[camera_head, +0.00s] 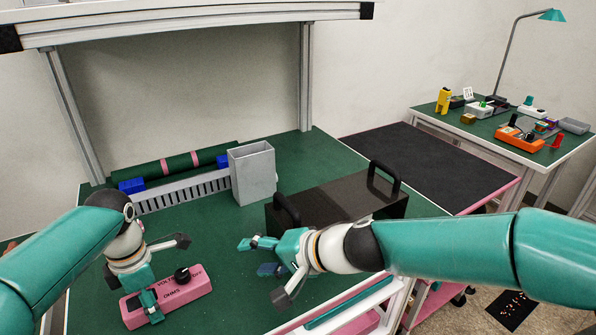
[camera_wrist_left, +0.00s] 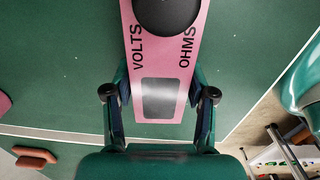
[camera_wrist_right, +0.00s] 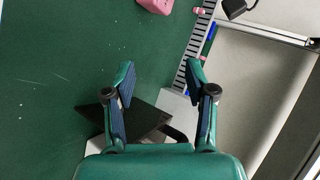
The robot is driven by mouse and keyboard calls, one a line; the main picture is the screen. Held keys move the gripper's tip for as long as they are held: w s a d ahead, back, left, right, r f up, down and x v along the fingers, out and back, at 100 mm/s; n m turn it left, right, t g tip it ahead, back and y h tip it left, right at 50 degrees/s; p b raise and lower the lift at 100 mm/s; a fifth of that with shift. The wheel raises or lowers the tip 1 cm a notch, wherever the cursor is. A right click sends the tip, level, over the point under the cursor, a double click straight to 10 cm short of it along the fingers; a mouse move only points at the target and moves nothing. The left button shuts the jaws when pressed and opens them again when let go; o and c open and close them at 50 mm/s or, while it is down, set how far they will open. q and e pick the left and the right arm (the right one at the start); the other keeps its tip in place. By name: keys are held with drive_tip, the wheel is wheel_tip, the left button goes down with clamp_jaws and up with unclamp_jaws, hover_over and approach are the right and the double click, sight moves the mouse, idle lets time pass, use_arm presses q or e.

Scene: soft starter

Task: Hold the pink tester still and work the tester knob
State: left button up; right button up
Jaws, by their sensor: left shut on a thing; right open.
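The pink tester (camera_head: 190,291) lies on the green bench at the front left, with VOLTS and OHMS lettering. Its black tester knob (camera_head: 182,275) is on top; the knob also shows at the top edge of the left wrist view (camera_wrist_left: 167,12). My left gripper (camera_head: 149,303) is shut on the tester, a finger on each side near the dark window (camera_wrist_left: 161,98). My right gripper (camera_head: 264,271) is open and empty, to the right of the tester and apart from it. In the right wrist view, a pink end of the tester (camera_wrist_right: 155,5) shows at the top.
A grey bin (camera_head: 252,174) and a slotted rail (camera_head: 190,190) stand behind. A side table (camera_head: 500,130) with small items is far right. Green bench between tester and bin is clear.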

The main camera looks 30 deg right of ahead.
drive_tip(key=d+r+n+t+h, duration=0.2)
drive_tip(key=d+r, duration=0.2)
drive_tip(key=r, duration=0.3)
drive_tip(key=w+d+r+n+t+h, duration=0.1)
drive_tip(key=d+r+n+t+h, duration=0.2)
drive_tip(key=d+r, duration=0.2)
wheel_tip(320, 180, up, 3)
drive_tip(key=shift+w+f+t, duration=0.1)
drive_tip(key=shift+w+t, duration=0.2)
